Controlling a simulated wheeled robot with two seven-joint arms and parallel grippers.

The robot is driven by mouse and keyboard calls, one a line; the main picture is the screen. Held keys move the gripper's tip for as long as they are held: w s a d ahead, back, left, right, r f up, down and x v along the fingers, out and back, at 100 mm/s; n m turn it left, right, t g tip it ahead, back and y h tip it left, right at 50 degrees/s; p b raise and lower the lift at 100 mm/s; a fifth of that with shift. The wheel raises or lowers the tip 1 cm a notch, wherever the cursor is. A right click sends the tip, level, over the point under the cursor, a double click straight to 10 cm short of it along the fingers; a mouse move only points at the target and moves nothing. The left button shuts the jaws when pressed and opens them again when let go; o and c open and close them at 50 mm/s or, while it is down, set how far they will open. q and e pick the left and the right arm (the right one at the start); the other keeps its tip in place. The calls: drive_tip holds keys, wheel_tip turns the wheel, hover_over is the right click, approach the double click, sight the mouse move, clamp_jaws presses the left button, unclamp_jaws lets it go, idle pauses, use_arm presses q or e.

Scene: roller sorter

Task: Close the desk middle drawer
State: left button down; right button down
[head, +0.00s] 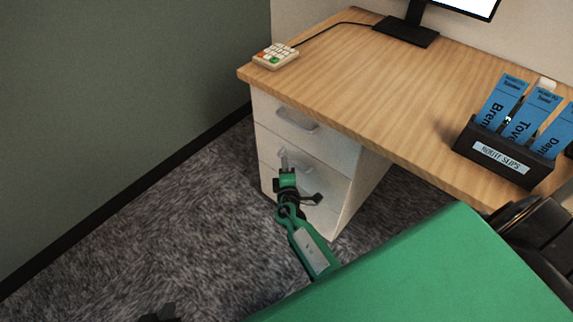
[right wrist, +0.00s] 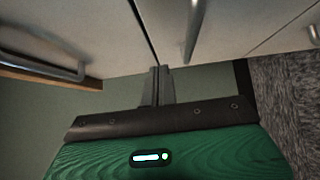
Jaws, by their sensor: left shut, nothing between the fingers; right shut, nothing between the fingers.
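The desk's white drawer unit stands under the left end of the desk. The middle drawer (head: 268,146) looks flush or nearly flush with its neighbours; a small gap cannot be ruled out. Its bar handle shows in the right wrist view (right wrist: 194,28). My right gripper (head: 285,158) is shut and empty, in front of the middle drawer near its handle. In the right wrist view its fingertips (right wrist: 156,72) are by the seam between top and middle drawers; contact cannot be told. My left gripper (head: 160,314) is shut and empty, mostly cut off at the bottom edge.
The top drawer (head: 330,143) looks closed, and the bottom drawer (head: 335,192) lies partly behind my right arm. The wooden desktop (head: 370,90) holds a keypad (head: 275,56), a monitor and a black slip holder (head: 500,166). Carpet (head: 150,220) is free left of the drawers, beside a green wall.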

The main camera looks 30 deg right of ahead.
drive_tip(key=v, duration=0.9)
drive_tip(key=shift+f, duration=0.2)
